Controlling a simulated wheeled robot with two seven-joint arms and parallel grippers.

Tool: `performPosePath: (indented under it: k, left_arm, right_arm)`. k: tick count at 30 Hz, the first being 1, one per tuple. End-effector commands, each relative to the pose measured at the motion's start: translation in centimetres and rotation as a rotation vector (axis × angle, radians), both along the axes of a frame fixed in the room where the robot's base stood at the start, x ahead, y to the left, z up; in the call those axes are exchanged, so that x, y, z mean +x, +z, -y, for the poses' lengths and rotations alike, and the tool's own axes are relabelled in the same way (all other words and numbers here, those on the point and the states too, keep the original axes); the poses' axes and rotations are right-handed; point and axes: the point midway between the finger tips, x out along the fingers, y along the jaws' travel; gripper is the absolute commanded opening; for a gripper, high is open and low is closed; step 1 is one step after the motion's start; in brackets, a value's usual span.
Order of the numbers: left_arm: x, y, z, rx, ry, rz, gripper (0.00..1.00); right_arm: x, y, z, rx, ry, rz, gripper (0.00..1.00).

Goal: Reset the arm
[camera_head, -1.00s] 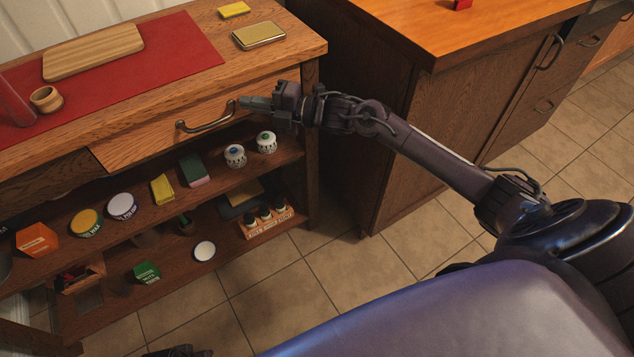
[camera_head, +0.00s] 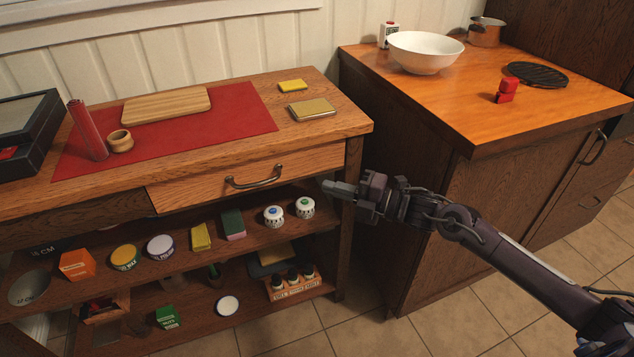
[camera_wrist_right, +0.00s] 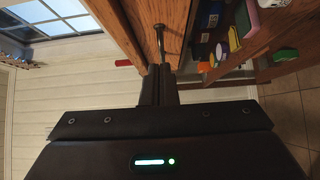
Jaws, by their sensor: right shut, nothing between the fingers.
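My right gripper (camera_head: 338,188) is shut and empty in the head view. It is in front of the wooden workbench, to the right of the drawer handle (camera_head: 254,177) and apart from it. My right arm (camera_head: 500,258) reaches in from the lower right. In the right wrist view the closed fingers (camera_wrist_right: 159,84) point toward the handle (camera_wrist_right: 159,42) and the drawer front. The drawer (camera_head: 245,178) is at the bench's front. My left gripper does not show in the head view.
The workbench (camera_head: 345,112) bears a red mat, a cutting board (camera_head: 167,104) and a black tray (camera_head: 40,135). Shelves below hold tins, boxes and jars. A second counter (camera_head: 440,100) with a white bowl (camera_head: 425,52) stands at the right, close to my arm. Tiled floor lies in front.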

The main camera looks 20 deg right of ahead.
Motion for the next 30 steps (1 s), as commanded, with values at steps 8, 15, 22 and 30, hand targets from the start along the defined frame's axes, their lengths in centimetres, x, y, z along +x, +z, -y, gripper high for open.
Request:
performPosePath:
  k: [8,15,22,30]
  left_arm:
    - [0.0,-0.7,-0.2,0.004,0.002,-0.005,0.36]
    - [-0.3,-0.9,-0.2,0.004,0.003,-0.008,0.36]
    - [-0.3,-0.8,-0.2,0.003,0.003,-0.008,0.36]
    - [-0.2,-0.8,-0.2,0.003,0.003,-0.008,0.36]
  right_arm:
    - [-1.8,0.0,1.8,0.0,0.001,-0.001,0.0]
    - [-1.8,-1.2,1.7,0.019,-0.032,-0.043,0.0]
    - [-2.7,-11.8,0.1,0.188,-0.364,-0.442,0.0]
    - [-12.5,-26.6,-1.8,0.431,-0.931,-1.104,0.0]
